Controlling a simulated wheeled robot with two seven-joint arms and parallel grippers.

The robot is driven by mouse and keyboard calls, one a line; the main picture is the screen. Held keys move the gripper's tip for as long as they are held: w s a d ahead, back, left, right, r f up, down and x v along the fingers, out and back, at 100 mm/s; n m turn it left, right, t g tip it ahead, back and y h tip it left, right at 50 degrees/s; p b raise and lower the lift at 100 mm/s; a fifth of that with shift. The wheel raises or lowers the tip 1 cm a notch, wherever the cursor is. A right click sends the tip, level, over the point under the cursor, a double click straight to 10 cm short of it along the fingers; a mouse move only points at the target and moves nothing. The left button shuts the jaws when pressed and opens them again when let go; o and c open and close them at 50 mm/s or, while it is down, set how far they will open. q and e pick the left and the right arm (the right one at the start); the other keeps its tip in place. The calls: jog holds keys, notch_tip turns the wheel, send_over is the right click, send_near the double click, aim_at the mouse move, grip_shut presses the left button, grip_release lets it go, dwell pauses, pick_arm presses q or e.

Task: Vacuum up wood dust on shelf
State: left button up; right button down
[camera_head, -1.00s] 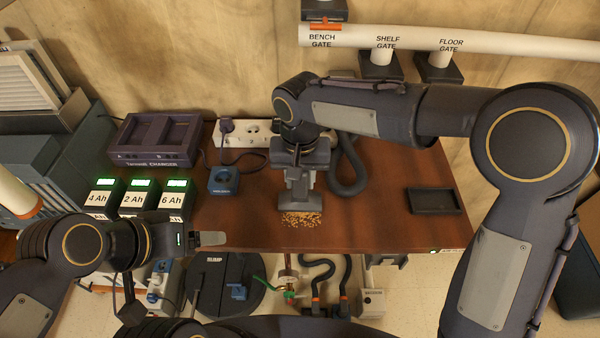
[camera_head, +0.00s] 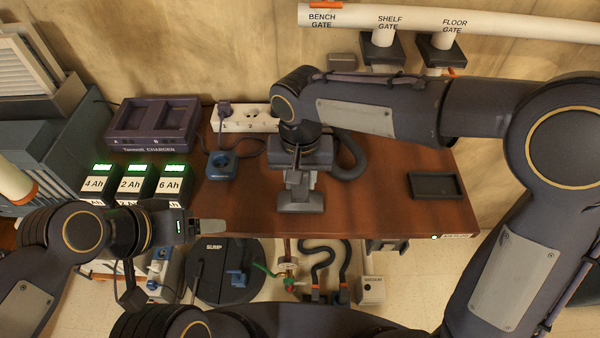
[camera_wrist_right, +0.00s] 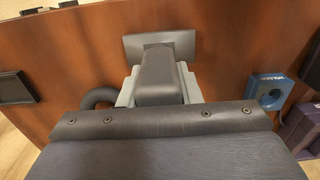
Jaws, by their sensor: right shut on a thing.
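The brown shelf top (camera_head: 390,215) shows no wood dust on its visible part now. A grey vacuum nozzle (camera_head: 301,199) with a wide flat head rests on or just above the shelf near its front edge. My right gripper (camera_head: 300,175) is shut on the nozzle's neck. In the right wrist view the pale fingers (camera_wrist_right: 158,88) sit on both sides of the dark nozzle (camera_wrist_right: 157,72). A dark hose (camera_head: 350,160) curves behind the gripper. My left gripper (camera_head: 210,226) is off the shelf's front left; its fingers are seen edge-on. The surface under the nozzle head is hidden.
A charger (camera_head: 150,125), several labelled batteries (camera_head: 134,184), a blue block (camera_head: 221,165) and a white power strip (camera_head: 245,119) occupy the left and back. A dark tray (camera_head: 437,186) lies on the right. A white pipe (camera_head: 480,32) with gates runs along the wall above.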

dwell(0.4)
jog(key=shift+r+p, duration=2.15)
jog(key=shift+r, duration=0.5)
